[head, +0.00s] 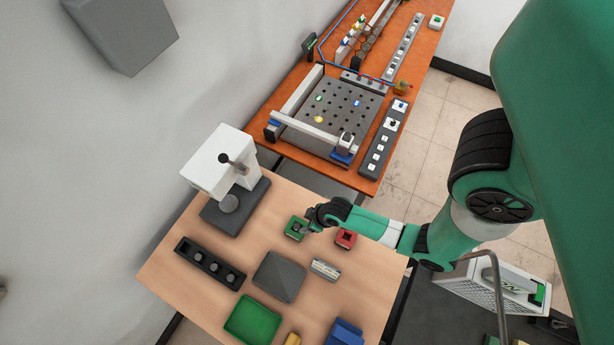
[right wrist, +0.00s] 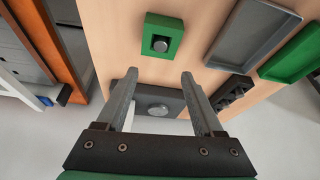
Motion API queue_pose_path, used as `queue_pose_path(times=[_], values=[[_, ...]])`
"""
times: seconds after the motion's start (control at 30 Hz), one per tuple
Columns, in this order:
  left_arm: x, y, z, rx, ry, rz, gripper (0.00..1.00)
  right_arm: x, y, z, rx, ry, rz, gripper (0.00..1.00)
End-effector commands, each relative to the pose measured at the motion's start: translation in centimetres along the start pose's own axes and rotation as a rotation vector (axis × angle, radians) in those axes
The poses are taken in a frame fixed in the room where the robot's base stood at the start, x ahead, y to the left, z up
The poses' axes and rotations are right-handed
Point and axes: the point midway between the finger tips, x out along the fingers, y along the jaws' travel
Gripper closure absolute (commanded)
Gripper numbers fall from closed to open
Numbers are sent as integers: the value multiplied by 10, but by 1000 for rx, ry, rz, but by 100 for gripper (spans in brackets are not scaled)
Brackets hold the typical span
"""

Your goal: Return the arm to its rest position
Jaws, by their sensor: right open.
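My right arm reaches in from the right in the head view, and its gripper (head: 312,217) is over the wooden table, close beside a green button box (head: 295,228). In the right wrist view the two fingers (right wrist: 158,78) are apart with nothing held between them. The green button box (right wrist: 164,36) with its dark round button lies beyond the fingertips there. The white machine (head: 217,162) on a grey base stands at the table's back left; its grey base (right wrist: 158,103) shows between the fingers in the wrist view. My left gripper is not in view.
On the wooden table (head: 190,285) are a red button box (head: 345,239), a grey tray (head: 279,277), a green tray (head: 253,319), a black rack (head: 210,263), a light grey block (head: 325,269) and a blue item (head: 345,333). An orange bench (head: 366,170) with fixtures adjoins behind.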

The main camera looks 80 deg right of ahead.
Motion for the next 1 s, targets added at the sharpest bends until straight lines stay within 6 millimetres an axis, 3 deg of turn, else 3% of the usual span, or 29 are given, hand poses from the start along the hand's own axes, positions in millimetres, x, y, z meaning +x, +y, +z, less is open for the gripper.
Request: queue_pose_path(times=[0.5, 0.57, 0.67, 0.77, 0.8, 0.87, 1.0], values=[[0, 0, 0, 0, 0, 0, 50, 0, -2, -1, -8, 1, -3, 31], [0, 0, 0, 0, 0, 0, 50, 0, -5, -12, -24, 18, -8, 31], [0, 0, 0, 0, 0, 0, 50, -2, -12, -58, -63, 91, -17, 31], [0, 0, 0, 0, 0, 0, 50, -17, -26, -132, -111, 220, -29, 31], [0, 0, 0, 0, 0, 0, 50, -29, -33, -166, -130, 283, -35, 31], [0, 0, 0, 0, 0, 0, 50, -50, -46, -214, -157, 381, -45, 31], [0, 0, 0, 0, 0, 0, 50, -116, -78, -316, -205, 612, -73, 31]])
